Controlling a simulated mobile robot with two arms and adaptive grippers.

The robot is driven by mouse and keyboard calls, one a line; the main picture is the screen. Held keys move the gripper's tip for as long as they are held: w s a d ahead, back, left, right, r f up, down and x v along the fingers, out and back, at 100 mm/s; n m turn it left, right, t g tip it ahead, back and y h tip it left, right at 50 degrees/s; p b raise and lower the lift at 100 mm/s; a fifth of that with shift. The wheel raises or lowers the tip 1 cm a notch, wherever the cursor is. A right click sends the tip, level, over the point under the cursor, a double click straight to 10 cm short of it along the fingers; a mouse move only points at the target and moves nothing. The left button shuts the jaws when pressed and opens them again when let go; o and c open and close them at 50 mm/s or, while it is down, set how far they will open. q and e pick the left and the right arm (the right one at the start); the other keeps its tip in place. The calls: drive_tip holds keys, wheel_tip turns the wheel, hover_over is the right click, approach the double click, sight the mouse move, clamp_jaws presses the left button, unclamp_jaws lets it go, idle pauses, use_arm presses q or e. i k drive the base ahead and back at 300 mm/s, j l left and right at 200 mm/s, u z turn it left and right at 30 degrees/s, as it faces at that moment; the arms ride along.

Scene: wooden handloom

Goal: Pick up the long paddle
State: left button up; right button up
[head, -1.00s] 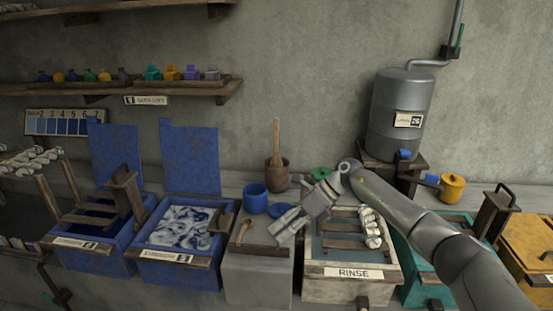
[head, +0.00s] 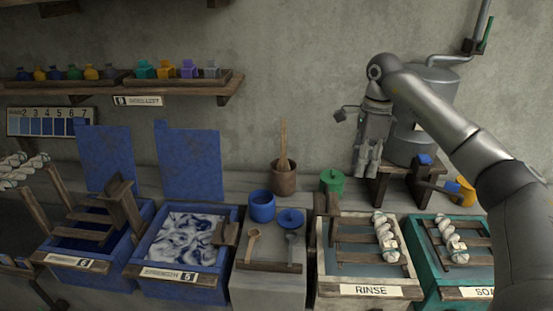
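The long paddle (head: 283,140) stands upright, leaning slightly, in a brown wooden pot (head: 284,181) on the back ledge. Its lower end is hidden inside the pot. My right gripper (head: 367,174) points down to the right of the paddle, in front of the wall and the metal tank's stand. Its two fingers show a narrow gap with nothing between them. It is clear of the paddle and the pot. My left gripper is not in view.
A blue pot (head: 262,207), a blue lid (head: 290,219) and a wooden spoon (head: 252,245) are on the grey block. A green container (head: 332,182) stands between pot and tank (head: 412,135). The rinse tub (head: 365,290) is in front. A shelf (head: 150,94) hangs above left.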

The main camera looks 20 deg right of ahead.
sight(282, 166)
drive_tip(key=i, duration=1.55)
